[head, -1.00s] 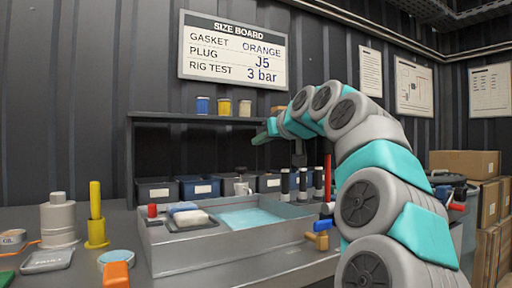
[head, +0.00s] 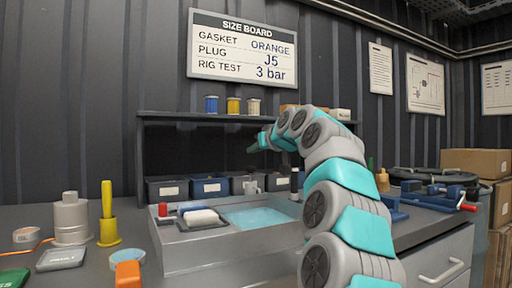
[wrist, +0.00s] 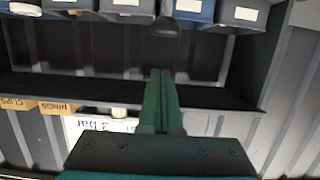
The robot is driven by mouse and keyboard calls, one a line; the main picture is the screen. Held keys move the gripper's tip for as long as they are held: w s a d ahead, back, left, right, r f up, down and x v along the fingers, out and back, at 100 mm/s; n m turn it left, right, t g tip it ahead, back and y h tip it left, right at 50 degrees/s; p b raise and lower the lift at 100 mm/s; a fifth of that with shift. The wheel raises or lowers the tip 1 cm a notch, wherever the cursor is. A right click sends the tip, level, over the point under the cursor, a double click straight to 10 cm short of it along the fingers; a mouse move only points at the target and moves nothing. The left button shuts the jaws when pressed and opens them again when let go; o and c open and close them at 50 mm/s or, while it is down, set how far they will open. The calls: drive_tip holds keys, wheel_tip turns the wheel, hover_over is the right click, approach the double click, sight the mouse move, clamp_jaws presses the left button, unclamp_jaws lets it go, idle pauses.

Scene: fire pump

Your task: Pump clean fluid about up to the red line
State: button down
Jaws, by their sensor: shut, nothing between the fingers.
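My gripper (head: 253,148) is in front of the dark shelf opening, above the bins. In the wrist view its green fingers (wrist: 161,100) are together and empty. A dark rounded knob (wrist: 166,27) shows just beyond the fingertips; I cannot tell what it belongs to. A metal basin (head: 210,262) on the bench has a pale blue fluid surface (head: 258,217) in its right part. A dark upright piece with a white band (head: 294,184) stands behind the basin, partly hidden by my arm. I cannot make out a pump or a red line.
Blue and grey bins (head: 209,187) line the bench under the shelf (head: 190,116). Several small jars (head: 233,105) stand on it. A blue vise-like tool (head: 438,197) is at right.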

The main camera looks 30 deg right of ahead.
sight(253, 170)
drive_tip(key=shift+f, duration=1.65)
drive_tip(key=shift+f, duration=0.1)
drive_tip(key=shift+f+b, duration=1.2)
drive_tip(key=shift+f, duration=0.2)
drive_tip(key=shift+r, duration=0.15)
drive_tip(key=s+r+p, duration=0.1)
drive_tip(key=s+r, duration=0.5)
drive_tip(key=s, duration=0.4)
drive_tip(key=shift+d+r+p, duration=0.15)
drive_tip(key=shift+r+p, duration=0.1)
drive_tip(key=shift+p, duration=0.05)
drive_tip(key=shift+w, duration=0.1)
